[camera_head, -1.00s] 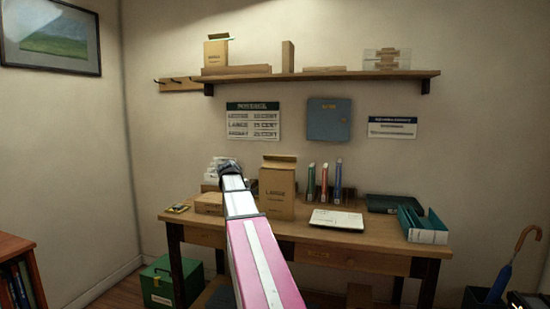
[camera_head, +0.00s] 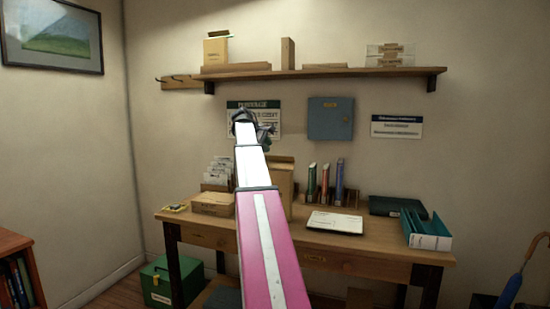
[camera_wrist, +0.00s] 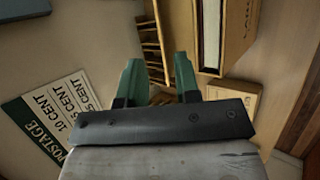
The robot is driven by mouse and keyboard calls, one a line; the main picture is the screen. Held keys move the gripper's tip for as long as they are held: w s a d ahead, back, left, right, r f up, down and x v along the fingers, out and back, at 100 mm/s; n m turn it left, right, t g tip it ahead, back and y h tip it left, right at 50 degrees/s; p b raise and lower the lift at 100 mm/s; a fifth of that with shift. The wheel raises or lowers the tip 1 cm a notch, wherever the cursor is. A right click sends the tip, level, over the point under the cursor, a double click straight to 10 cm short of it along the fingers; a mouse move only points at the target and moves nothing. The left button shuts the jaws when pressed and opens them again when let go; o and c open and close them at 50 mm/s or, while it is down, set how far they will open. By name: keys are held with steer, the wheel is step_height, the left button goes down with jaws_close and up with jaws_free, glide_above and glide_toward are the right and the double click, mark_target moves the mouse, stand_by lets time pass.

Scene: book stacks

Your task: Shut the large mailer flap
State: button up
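The large mailer (camera_head: 285,185) is a brown cardboard packet standing upright on the desk, partly hidden behind my arm in the head view. Its flap (camera_head: 281,159) shows as a strip at the top and appears raised. In the wrist view the mailer's lettered face (camera_wrist: 238,35) is at the upper right, with a pale band and dark edge beside it. My gripper (camera_head: 262,131) is above the mailer in the head view, in front of the wall poster. In the wrist view its two teal fingers (camera_wrist: 158,65) are apart with nothing held between them.
A letter rack (camera_head: 217,174) and a flat brown box (camera_head: 212,203) are left of the mailer. Books (camera_head: 325,182), a white paper (camera_head: 335,221) and a teal binder (camera_head: 428,232) are to the right. A shelf (camera_head: 340,76) hangs above. The desk's front strip is clear.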

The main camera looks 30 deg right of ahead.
mark_target(276, 162)
steer(key=x, duration=0.7)
steer(key=shift+d+f, duration=0.2)
steer(key=shift+f, duration=0.05)
jaws_close()
